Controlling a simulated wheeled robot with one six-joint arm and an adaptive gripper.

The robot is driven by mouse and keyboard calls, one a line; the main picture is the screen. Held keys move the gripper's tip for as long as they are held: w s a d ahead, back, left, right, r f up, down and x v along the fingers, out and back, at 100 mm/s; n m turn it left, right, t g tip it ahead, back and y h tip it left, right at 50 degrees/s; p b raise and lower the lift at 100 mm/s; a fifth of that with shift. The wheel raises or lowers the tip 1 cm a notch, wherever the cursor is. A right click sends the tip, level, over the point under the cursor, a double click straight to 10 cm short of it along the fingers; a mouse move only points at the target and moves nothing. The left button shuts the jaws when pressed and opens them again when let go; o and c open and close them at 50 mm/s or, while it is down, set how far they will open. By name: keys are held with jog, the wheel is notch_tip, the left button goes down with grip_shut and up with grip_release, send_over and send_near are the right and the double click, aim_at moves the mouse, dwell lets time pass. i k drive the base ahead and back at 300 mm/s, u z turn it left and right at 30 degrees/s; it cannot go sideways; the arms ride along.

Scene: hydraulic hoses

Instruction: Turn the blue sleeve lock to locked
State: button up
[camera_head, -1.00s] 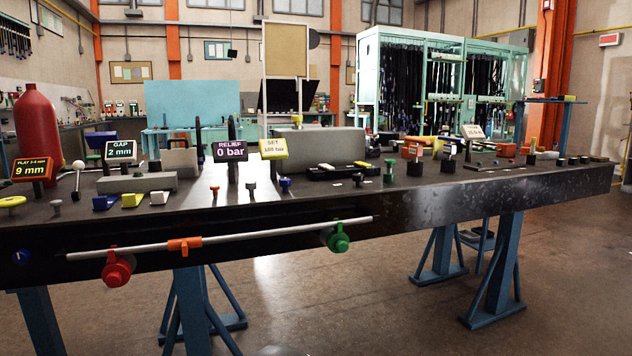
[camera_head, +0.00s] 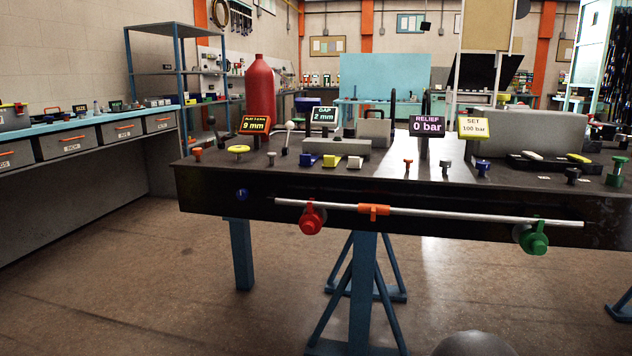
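A small round blue knob (camera_head: 242,195) with a pale mark sits on the dark front face of the workbench (camera_head: 225,203), near its left end. It looks like the blue sleeve lock, but no label is readable and its mark is too small to tell its setting. Other blue parts are on the bench top: a blue block (camera_head: 306,160) and a blue knob (camera_head: 482,166) farther right. My gripper is not in view.
A drawer counter (camera_head: 70,145) lines the left wall. Open floor (camera_head: 130,270) lies left of and before the bench.

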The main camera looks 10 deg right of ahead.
aim_at(242, 194)
jog(key=u, duration=0.45)
jog(key=i, duration=0.35)
jog(key=u, duration=1.2)
